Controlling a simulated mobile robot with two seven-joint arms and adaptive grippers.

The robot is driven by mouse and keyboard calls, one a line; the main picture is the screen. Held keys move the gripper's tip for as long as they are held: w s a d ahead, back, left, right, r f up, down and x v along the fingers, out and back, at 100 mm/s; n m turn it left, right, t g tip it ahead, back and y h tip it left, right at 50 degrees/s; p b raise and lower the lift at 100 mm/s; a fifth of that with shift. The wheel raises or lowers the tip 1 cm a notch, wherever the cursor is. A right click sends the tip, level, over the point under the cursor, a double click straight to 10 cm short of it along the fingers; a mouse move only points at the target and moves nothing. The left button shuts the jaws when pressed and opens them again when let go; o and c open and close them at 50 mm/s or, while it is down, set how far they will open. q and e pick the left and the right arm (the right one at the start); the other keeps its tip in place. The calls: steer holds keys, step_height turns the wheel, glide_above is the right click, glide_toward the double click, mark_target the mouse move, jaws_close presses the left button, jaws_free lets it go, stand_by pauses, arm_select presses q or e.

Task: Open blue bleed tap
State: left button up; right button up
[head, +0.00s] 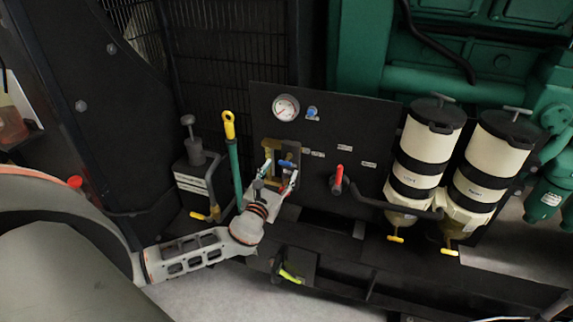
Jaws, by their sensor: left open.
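A small blue tap handle (287,163) sits on the dark panel, beside a brass-coloured fitting (270,152). A second blue knob (312,112) is higher up, just right of the gauge. I cannot tell from the labels which one is the bleed tap. My left gripper (279,178) comes up from the lower left, and its fingers are apart just below the lower blue handle. I cannot tell whether they touch it. The gripper hides the panel directly behind it. My right gripper is not in view.
A red-handled lever (338,179) stands out to the right, then two cream filter canisters (430,138) with yellow drain taps (396,239). A round gauge (286,107) is above. A green tube with a yellow ring top (229,125) stands close left of my gripper.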

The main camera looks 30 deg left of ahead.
mark_target(286, 161)
arm_select(q)
steer(key=x, duration=0.5)
steer(key=shift+w, duration=0.4)
steer(key=shift+c, duration=0.3)
steer(key=c, duration=1)
